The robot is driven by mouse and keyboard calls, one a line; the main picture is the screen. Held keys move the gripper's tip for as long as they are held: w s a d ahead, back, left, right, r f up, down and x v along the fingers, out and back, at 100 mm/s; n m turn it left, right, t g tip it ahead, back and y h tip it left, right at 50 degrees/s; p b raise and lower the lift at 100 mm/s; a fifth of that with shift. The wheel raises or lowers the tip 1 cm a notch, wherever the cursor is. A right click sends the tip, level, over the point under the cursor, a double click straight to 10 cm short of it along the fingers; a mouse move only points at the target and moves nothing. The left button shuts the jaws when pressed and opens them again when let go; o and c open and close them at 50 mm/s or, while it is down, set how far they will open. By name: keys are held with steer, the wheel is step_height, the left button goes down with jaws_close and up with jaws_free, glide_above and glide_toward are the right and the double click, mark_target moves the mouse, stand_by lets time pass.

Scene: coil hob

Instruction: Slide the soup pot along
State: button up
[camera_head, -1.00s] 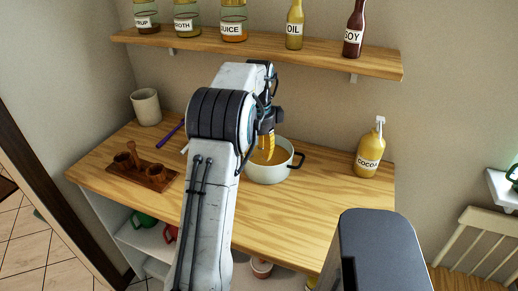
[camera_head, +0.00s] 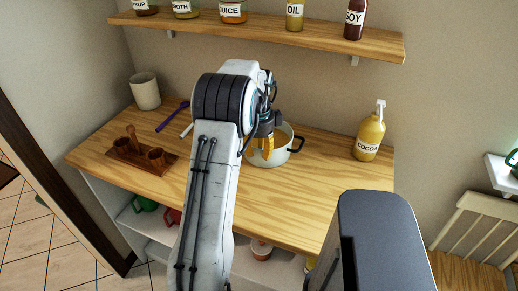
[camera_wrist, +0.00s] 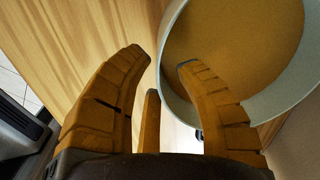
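The soup pot (camera_head: 283,157) is a pale round pot with dark handles, standing on the wooden counter. In the wrist view the pot (camera_wrist: 311,60) fills the upper right, with orange-brown soup inside. My gripper (camera_head: 262,150) is at the pot's left near side in the head view, where my arm hides part of the pot. In the wrist view my gripper (camera_wrist: 163,58) is open with yellow fingers. The pot's rim shows between the fingertips: the left finger is outside, and the right one overlaps the inside. I cannot tell whether either finger touches the wall.
A cocoa bottle (camera_head: 369,138) stands right of the pot on the counter (camera_head: 300,205). A cup (camera_head: 145,91), a purple stick (camera_head: 172,117) and a wooden tray (camera_head: 126,158) with small wooden vessels are on the left. A shelf (camera_head: 270,38) with bottles and jars hangs above.

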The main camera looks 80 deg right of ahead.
steer(key=shift+o, duration=0.2)
jaws_close()
stand_by(0.3)
steer(key=shift+a, duration=0.1)
